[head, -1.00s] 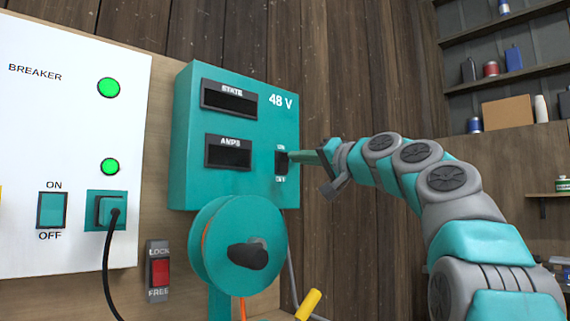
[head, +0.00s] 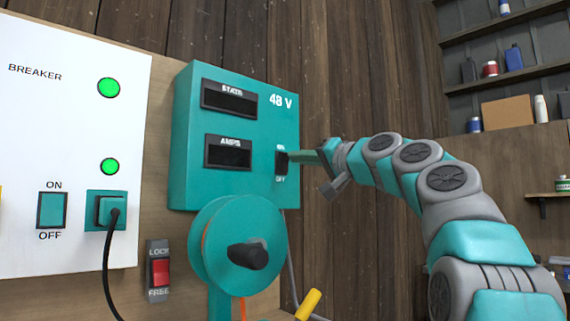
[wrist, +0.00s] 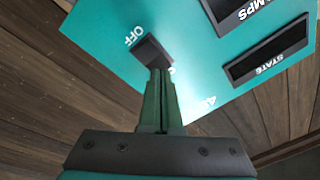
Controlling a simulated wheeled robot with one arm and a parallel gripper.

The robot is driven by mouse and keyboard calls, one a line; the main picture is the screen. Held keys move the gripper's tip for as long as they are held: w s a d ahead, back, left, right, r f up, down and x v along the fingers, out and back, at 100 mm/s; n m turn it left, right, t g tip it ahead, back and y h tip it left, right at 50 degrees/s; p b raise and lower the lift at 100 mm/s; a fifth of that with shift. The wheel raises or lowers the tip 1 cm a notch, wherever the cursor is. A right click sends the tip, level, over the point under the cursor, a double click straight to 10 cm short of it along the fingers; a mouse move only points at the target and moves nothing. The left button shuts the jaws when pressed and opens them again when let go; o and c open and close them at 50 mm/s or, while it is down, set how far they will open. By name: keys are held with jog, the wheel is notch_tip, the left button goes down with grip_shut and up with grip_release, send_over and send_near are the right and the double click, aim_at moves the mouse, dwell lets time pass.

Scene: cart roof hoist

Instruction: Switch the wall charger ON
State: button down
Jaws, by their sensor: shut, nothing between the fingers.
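The wall charger (head: 190,150) is a teal box marked 48 V, with dark STATE (head: 229,101) and AMPS (head: 228,153) displays. Its black rocker switch (head: 281,161) sits at the box's lower right, between the ON and OFF labels. The switch also shows in the wrist view (wrist: 152,50), with the OFF label beside it. My gripper (head: 292,157) is shut and empty, its fingertips at the switch and apparently touching it. In the wrist view my fingers (wrist: 160,75) overlap the switch's edge and partly hide the ON label. Both displays look blank.
A white breaker panel (head: 60,130) with two lit green lamps and a plugged black cable stands left. Below the charger are a teal reel (head: 215,245) and a red LOCK/FREE switch (head: 160,272). Shelves are at far right.

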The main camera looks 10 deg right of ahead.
jog(key=shift+p+x, duration=0.4)
jog(key=shift+x, duration=0.65)
dwell(0.6)
jog(key=shift+s+d, duration=0.1)
jog(key=shift+d, duration=0.05)
jog(key=shift+b+v, duration=0.7)
jog(key=shift+v, duration=0.4)
jog(key=shift+b+v, duration=0.8)
jog(key=shift+v, duration=1.45)
